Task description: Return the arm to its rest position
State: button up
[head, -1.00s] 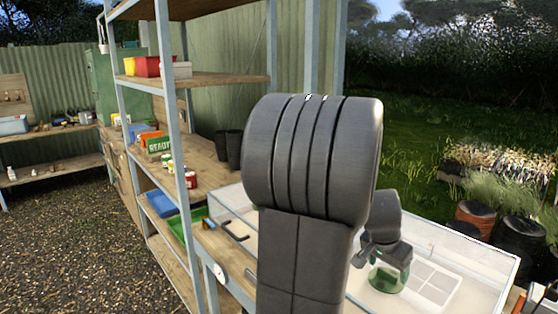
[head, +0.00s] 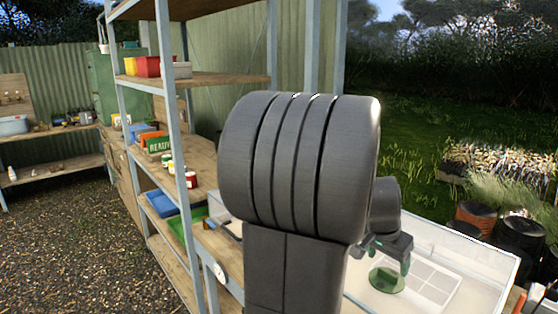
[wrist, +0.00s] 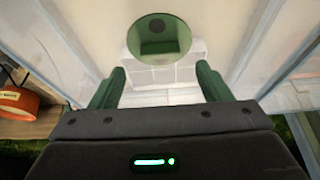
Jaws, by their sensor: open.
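My gripper (head: 381,262) is over the clear-walled bin on the right in the head view, its green fingers spread apart with nothing between them. A round green translucent thing (head: 387,281) is in the bin just below the fingers. In the wrist view my gripper (wrist: 161,75) is open, and the round green thing (wrist: 159,36) lies beyond the fingertips, apart from them. My dark arm fills the middle of the head view and hides part of the bin and bench.
The clear-walled bin (head: 478,242) has a white grid panel (head: 437,284) inside. A metal-framed shelf (head: 215,79) with tubs and boxes stands left of my arm. Dark pots (head: 520,240) stand beyond the bin. Gravel (head: 80,240) is open at the left.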

aim_at(389, 272)
jog(key=v, duration=0.9)
jog(key=x, duration=1.4)
jog(key=shift+s, duration=0.15)
jog(key=shift+r+p, duration=0.3)
jog(key=shift+p, duration=0.45)
jog(key=shift+n+y+p, duration=0.3)
jog(key=shift+n+p, duration=0.35)
jog(key=shift+n, duration=0.15)
jog(key=shift+d+f+n+t+y+p, duration=0.1)
jog(key=shift+n+t+y+p, duration=0.4)
jog(key=shift+n+p, duration=0.85)
jog(key=shift+s+d+n+y, duration=0.1)
jog(key=shift+n+y, duration=0.6)
jog(key=shift+n, duration=1.45)
jog(key=shift+t, duration=0.3)
jog(key=v, duration=0.5)
jog(key=shift+r+b, duration=0.3)
jog(key=shift+r, duration=0.05)
jog(key=shift+s+r, duration=0.25)
jog(key=shift+r, duration=0.1)
